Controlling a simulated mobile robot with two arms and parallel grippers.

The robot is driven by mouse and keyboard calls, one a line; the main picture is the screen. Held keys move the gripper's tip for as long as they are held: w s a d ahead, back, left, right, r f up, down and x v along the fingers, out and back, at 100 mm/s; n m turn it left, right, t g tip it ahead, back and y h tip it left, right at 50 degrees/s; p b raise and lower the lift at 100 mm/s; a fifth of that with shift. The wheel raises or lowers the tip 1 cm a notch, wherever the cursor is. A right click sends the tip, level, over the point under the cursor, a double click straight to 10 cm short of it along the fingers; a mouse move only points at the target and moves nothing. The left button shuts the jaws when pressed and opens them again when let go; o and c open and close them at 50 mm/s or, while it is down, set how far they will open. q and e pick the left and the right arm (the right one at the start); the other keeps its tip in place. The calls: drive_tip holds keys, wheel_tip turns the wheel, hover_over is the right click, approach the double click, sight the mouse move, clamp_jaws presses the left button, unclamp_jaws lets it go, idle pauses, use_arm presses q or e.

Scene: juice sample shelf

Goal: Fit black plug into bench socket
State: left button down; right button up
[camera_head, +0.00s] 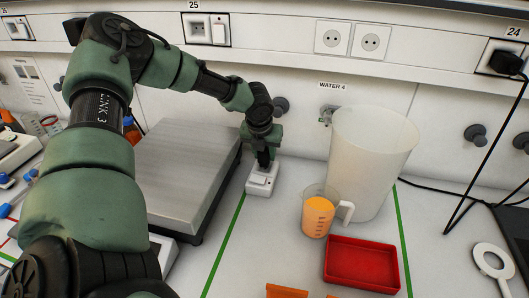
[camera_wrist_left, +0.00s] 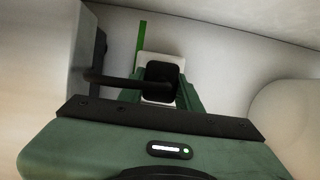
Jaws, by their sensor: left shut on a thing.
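My left gripper (camera_head: 264,155) points down at the white bench socket (camera_head: 259,189), which stands on the bench right of the steel-topped scale. It is shut on the black plug, which shows between its green fingers in the left wrist view (camera_wrist_left: 161,82) with a black cable leading off to the left. The socket's white rim (camera_wrist_left: 161,60) shows behind and around the plug in that view. The plug is over the socket, at or very close to its top; I cannot tell whether it is seated. The socket's holes are hidden. My right gripper is not in view.
The scale (camera_head: 185,165) stands close left of the socket. A jug of orange juice (camera_head: 318,213), a large translucent container (camera_head: 371,150) and a red tray (camera_head: 361,264) stand to the right. Another black plug sits in wall outlet 24 (camera_head: 506,62). Bench between green lines is partly clear.

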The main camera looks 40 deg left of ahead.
use_arm(q)
drive_tip(key=shift+f, duration=0.6)
idle(0.5)
drive_tip(key=shift+f+b, duration=0.65)
drive_tip(key=shift+f, duration=0.05)
idle(0.5)
drive_tip(key=c, duration=0.9)
unclamp_jaws()
drive_tip(key=shift+r, duration=0.1)
drive_tip(key=v, duration=0.7)
drive_tip(key=shift+s+d+r+b, duration=0.1)
drive_tip(key=shift+s+r+b, duration=0.1)
drive_tip(key=shift+r+b, duration=0.1)
